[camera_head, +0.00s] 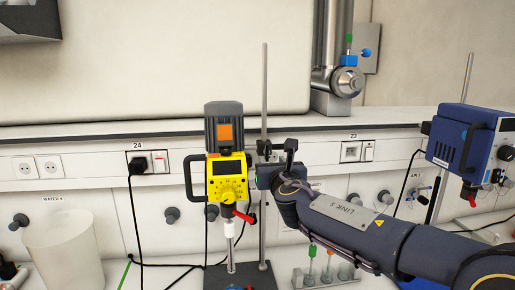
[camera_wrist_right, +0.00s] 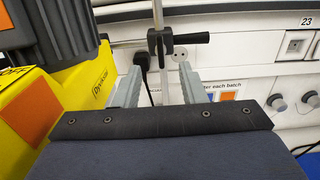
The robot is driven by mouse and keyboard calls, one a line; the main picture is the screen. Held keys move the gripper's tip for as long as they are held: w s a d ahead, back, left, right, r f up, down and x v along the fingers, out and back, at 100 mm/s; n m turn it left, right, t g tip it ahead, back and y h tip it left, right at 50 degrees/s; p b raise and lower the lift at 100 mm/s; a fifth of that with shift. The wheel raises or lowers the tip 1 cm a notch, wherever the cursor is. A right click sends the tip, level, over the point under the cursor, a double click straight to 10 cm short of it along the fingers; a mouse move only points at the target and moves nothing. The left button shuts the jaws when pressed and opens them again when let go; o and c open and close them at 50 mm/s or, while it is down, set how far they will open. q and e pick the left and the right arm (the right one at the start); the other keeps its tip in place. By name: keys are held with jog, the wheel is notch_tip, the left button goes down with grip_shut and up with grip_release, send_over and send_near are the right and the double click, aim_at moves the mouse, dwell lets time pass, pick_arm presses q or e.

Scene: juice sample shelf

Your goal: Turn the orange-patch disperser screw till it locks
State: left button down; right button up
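The yellow disperser (camera_head: 228,178) with an orange patch (camera_head: 225,132) on its grey motor hangs on a metal stand rod (camera_head: 264,95). The patch also shows in the right wrist view (camera_wrist_right: 30,112). A black clamp with a screw handle (camera_wrist_right: 188,39) sits on the rod, beyond my fingertips. My right gripper (camera_head: 266,172) is right of the disperser, close to the rod. In the wrist view its two grey fingers (camera_wrist_right: 158,85) stand apart with nothing held between them. In the head view, the gripper and clamp overlap, so contact is unclear. My left gripper is out of view.
A blue device (camera_head: 463,150) hangs on another stand at the right. A white bin (camera_head: 66,248) stands at the left. Colour-topped items in a rack (camera_head: 325,274) sit below my right arm. A black cable (camera_head: 134,215) hangs from a wall socket.

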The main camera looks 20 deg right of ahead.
aim_at(268, 152)
jog(key=p+x, duration=0.1)
jog(key=x, duration=0.6)
jog(key=shift+w+d+p, duration=0.15)
jog(key=shift+w+p, duration=0.15)
jog(key=shift+c, duration=0.4)
grip_shut()
